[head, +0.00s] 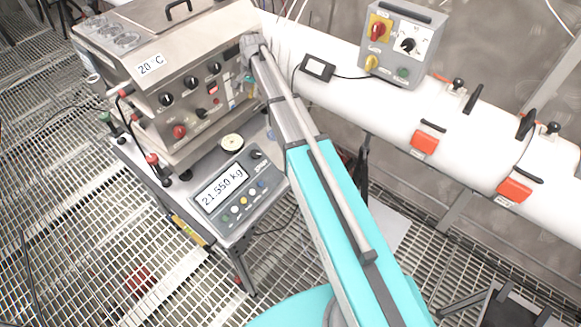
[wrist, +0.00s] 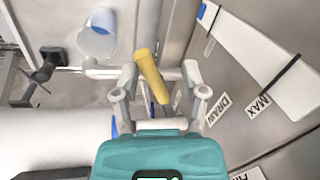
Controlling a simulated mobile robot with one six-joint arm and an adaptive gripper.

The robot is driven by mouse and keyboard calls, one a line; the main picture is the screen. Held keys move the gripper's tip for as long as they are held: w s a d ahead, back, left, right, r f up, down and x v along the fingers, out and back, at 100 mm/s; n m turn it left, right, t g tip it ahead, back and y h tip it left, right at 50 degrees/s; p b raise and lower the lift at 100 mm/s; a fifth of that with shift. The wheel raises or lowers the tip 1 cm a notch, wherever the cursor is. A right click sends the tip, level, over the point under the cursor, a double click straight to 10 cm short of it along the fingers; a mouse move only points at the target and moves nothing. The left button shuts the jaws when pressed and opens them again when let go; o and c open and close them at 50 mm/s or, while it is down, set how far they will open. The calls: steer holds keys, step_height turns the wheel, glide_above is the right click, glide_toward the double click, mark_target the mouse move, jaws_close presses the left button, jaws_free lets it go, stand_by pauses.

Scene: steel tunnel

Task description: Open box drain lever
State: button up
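A yellow lever (wrist: 152,76) shows in the wrist view, tilted, with its upper end leaning left. My gripper (wrist: 160,72) is open, with one finger on each side of the lever. A gap shows between the lever and each finger, so I see no firm contact. A "DRAIN" label (wrist: 217,110) is on the metal wall to the right of the lever. In the head view my arm reaches to the right side of the steel box (head: 185,75) marked 20 °C. The gripper's fingers cannot be made out clearly there.
In the wrist view a bluish cup (wrist: 97,38) and a black-handled valve (wrist: 48,66) are at upper left, and a "MAX" label (wrist: 258,105) at right. In the head view a scale display (head: 222,187) stands before the box, and a white pipe (head: 470,125) runs right.

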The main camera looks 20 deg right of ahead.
step_height(320, 180, up, 14)
steer(key=s+m+p, duration=0.2)
steer(key=m+p, duration=0.1)
steer(key=p, duration=1.1)
steer(key=s+d+f+n+b, duration=0.2)
steer(key=s+f+n+b, duration=0.1)
steer(key=s+f+b, duration=0.5)
steer(key=s+d+f+n+h+b, duration=0.1)
steer(key=s+d+f+n+b, duration=0.2)
steer(key=s+f+b, duration=0.5)
steer(key=s+d+f+n+g+b, duration=0.1)
steer(key=s+d+f+n+b, duration=0.1)
steer(key=s+f+b, duration=0.6)
steer(key=s+n, duration=0.1)
steer(key=s, duration=0.2)
steer(key=shift+s+d+f+n+h, duration=0.15)
steer(key=shift+s+f+n+h, duration=0.15)
steer(key=shift+s+f+n, duration=0.1)
stand_by(0.3)
steer(key=shift+w, duration=0.15)
